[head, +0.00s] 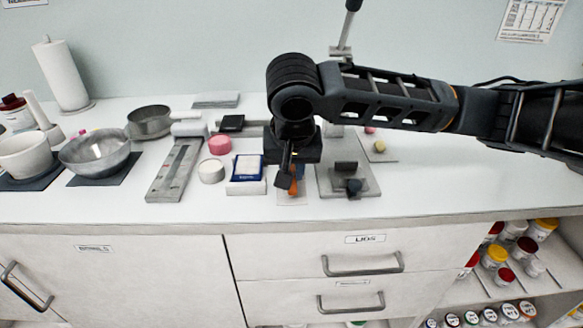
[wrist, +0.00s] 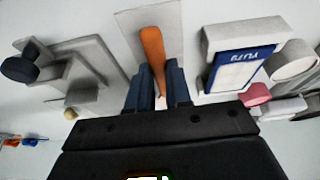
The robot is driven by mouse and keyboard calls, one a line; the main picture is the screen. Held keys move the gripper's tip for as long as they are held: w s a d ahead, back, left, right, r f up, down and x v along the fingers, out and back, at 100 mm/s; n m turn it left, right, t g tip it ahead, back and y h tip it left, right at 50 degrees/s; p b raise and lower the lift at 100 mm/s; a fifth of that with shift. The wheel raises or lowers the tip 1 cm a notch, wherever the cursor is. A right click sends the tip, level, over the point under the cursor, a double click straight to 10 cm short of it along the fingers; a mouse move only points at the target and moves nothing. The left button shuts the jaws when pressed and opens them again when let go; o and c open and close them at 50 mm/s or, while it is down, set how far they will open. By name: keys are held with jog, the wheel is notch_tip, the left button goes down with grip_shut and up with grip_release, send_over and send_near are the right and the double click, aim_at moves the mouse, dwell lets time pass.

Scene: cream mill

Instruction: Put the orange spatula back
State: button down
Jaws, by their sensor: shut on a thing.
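The orange spatula shows in the head view (head: 294,187) below my gripper and in the wrist view (wrist: 153,48) as an orange bar between the jaws. My gripper (head: 288,180) points down over the middle of the counter. Its two dark fingers (wrist: 159,88) are shut on the spatula. A pale flat mat (head: 294,201) lies under the spatula and also shows in the wrist view (wrist: 128,20). I cannot tell whether the spatula touches the mat. Much of the spatula is hidden by the gripper in the head view.
A blue-and-white box (head: 248,170) on a pale block stands just left of the gripper. A grey stand with a dark knob (head: 353,186) is just right. Pink (head: 220,144) and white jars, a metal bowl (head: 97,154) and a paper roll (head: 62,77) are farther left. The counter's right is clear.

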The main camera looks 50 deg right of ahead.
jog(key=c, duration=1)
grip_release()
jog(key=shift+o, duration=0.2)
jog(key=v, duration=0.8)
jog(key=shift+p, duration=0.3)
